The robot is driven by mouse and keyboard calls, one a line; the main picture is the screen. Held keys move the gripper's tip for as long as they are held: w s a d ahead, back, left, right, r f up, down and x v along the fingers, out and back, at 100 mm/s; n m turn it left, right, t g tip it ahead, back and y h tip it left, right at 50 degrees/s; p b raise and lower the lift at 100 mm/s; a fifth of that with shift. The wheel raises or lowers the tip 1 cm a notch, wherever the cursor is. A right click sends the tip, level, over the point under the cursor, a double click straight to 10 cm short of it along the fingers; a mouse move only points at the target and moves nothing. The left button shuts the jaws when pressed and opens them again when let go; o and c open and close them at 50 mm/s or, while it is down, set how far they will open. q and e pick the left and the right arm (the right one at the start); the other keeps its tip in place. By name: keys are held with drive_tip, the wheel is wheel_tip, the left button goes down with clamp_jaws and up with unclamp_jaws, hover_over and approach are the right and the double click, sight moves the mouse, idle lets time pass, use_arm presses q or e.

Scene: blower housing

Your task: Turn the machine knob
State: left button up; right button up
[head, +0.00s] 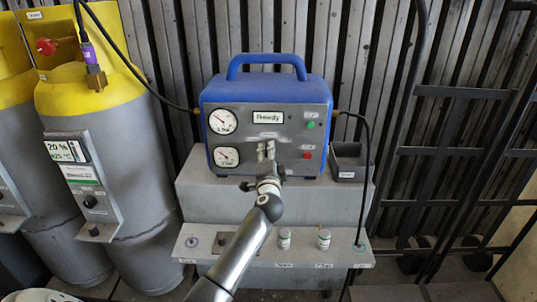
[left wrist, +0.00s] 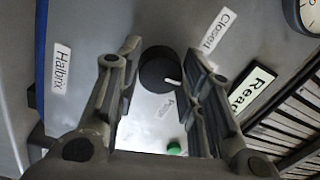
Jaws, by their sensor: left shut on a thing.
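The machine (head: 265,115) is a blue box with a grey front panel and a top handle, standing on a grey block. Its black round knob (left wrist: 158,68), with a white pointer mark, shows in the left wrist view. My left gripper (head: 266,153) reaches up to the lower middle of the panel and hides the knob in the head view. In the left wrist view, the fingers of my left gripper (left wrist: 160,75) stand on both sides of the knob, shut on it. My right gripper is not in view.
Two gauges (head: 223,121), a display (head: 267,117), and green (head: 310,125) and red (head: 307,155) buttons sit on the panel. Two small containers (head: 323,239) stand on the front ledge. Yellow-topped grey tanks (head: 90,150) stand left; a dark rack (head: 440,150) stands right.

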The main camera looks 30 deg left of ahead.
use_arm(q)
drive_tip(key=shift+m, duration=0.3)
drive_tip(key=o, duration=1)
drive_tip(key=shift+o, duration=0.2)
drive_tip(key=v, duration=1.2)
drive_tip(key=shift+f, duration=0.1)
